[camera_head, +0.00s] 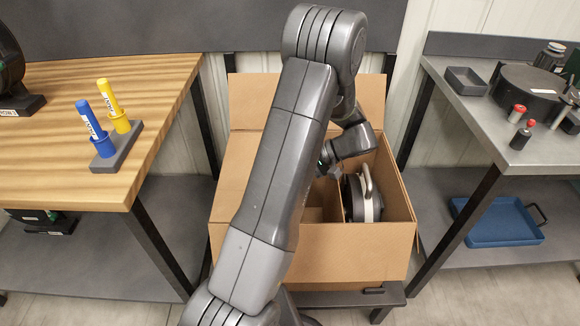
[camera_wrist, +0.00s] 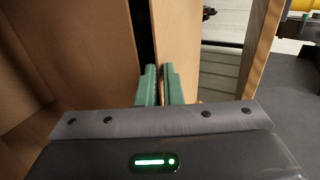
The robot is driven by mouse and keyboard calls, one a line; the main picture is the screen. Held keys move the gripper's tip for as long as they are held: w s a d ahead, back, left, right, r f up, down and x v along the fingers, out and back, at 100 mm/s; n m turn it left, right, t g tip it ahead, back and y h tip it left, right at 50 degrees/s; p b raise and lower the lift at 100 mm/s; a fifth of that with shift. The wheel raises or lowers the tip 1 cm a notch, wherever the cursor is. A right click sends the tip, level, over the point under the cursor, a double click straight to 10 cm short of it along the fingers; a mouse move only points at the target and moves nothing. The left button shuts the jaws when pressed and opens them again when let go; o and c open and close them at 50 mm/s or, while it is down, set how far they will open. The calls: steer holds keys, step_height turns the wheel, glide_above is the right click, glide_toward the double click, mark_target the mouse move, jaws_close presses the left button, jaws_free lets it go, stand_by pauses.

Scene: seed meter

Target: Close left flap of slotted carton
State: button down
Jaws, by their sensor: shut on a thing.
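The cardboard carton (camera_head: 350,255) stands open on a low dark stand, its back flap (camera_head: 300,105) upright. Its left side panel (camera_head: 240,165) shows beside my arm, which hides much of the carton's middle. The seed meter (camera_head: 372,207), dark and white with a light handle, sits in the right part beside a divider. My gripper (camera_head: 322,167) is over the carton, its fingertips mostly hidden. In the wrist view, the green fingers (camera_wrist: 160,87) of my gripper are close together at a thin cardboard panel (camera_wrist: 180,35). I cannot tell whether this panel is the left flap.
A wooden table (camera_head: 60,165) at left holds blue and yellow markers (camera_head: 105,120) in a stand. A metal table (camera_head: 470,115) at right holds a dark round part and red-topped pieces. A blue tray (camera_head: 498,222) lies on the right lower shelf. Both tables stand close to the carton.

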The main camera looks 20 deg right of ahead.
steer(key=shift+a, duration=0.1)
steer(key=c, duration=1.6)
jaws_free()
steer(key=p+v, duration=0.1)
steer(key=v, duration=1.2)
steer(key=shift+s+d+r, duration=0.15)
steer(key=shift+d, duration=0.15)
steer(key=shift+a, duration=0.1)
steer(key=x, duration=1.3)
steer(key=shift+a+b, duration=0.15)
steer(key=shift+b, duration=0.25)
